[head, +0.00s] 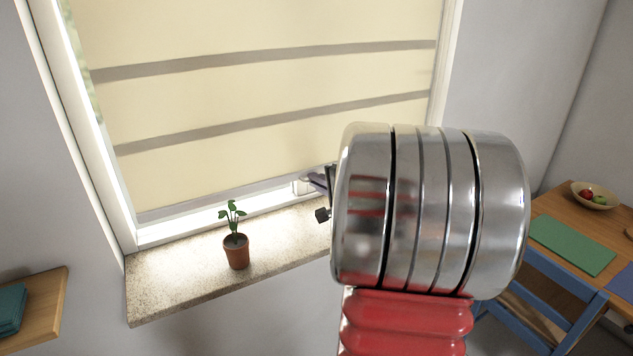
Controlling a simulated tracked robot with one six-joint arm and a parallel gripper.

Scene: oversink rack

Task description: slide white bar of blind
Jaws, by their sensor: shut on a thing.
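The cream blind (265,85) with grey-brown stripes hangs over most of the window. Its pale bottom bar (235,191) runs along the lower edge, a little above the sill, rising toward the right in the picture. My gripper (311,183) is at the right part of this bar, with only a small part showing left of my large metal wrist. It is shut on the bar as far as I can see; the fingers and the bar's right end are largely hidden by my arm.
A potted plant (236,249) stands on the speckled sill (170,285), below the blind and left of my gripper. A wooden table (560,215) with a fruit bowl (595,199) and a blue chair (545,300) are at right. A wooden shelf (52,300) is at lower left.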

